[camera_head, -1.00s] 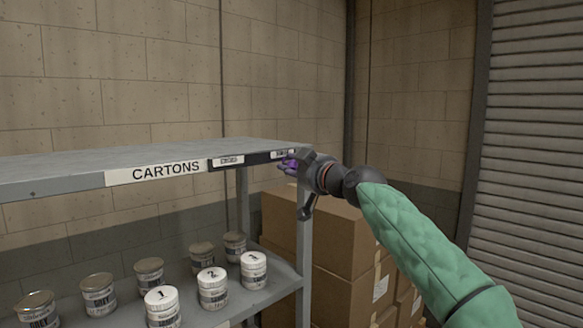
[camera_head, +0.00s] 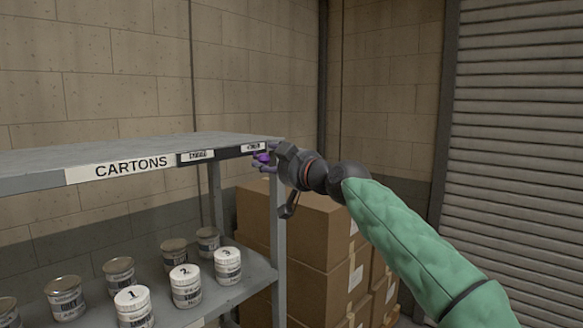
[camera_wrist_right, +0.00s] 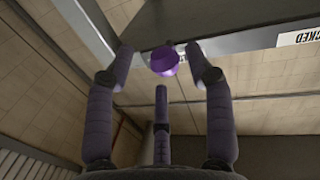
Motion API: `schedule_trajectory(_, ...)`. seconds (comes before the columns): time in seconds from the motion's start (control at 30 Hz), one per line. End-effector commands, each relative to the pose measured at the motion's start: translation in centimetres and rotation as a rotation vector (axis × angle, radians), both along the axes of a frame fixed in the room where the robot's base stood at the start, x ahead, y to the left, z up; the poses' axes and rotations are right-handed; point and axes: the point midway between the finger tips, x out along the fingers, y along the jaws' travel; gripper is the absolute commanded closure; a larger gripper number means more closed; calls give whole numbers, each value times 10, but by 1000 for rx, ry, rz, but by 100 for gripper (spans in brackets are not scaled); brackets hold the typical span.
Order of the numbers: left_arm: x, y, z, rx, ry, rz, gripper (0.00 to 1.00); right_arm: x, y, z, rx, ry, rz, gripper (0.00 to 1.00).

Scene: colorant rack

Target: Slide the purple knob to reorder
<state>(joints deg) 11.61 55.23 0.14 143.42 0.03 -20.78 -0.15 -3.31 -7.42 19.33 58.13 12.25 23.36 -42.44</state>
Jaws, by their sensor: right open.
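The purple knob (camera_head: 263,157) sits on the dark slider strip (camera_head: 222,154) on the front edge of the shelf's top board, near its right end. My right gripper (camera_head: 266,160) is at the knob, partly hiding it in the head view. In the right wrist view, the knob (camera_wrist_right: 164,60) lies between the spread fingertips of the right gripper (camera_wrist_right: 165,70), which is open. A clear gap shows between the knob and the left finger; the right finger is closer, and I cannot tell whether it touches. My left gripper is not in view.
The grey shelf (camera_head: 120,148) carries a CARTONS label (camera_head: 130,166). Several cans stand on its lower board, including white-lidded ones (camera_head: 186,286). Brown cartons (camera_head: 325,240) are stacked right of the shelf post, behind my right arm. A roller shutter (camera_head: 520,130) is at right.

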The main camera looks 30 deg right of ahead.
Motion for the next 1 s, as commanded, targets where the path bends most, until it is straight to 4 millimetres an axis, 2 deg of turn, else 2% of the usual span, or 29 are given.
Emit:
schedule_trajectory(0.03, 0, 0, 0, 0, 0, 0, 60, -10, -2, 1, 0, -1, -2, 46)
schedule_trajectory(0.3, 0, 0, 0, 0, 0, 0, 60, -54, -9, 1, 0, -1, -2, 46)
schedule_trajectory(0.5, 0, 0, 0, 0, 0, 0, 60, -78, -13, 0, 0, 1, -1, 46)
schedule_trajectory(0.7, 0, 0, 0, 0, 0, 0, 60, -88, -14, -1, -1, 1, -1, 46)
schedule_trajectory(1.0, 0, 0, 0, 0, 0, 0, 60, -89, -14, -1, -1, 1, -1, 46)
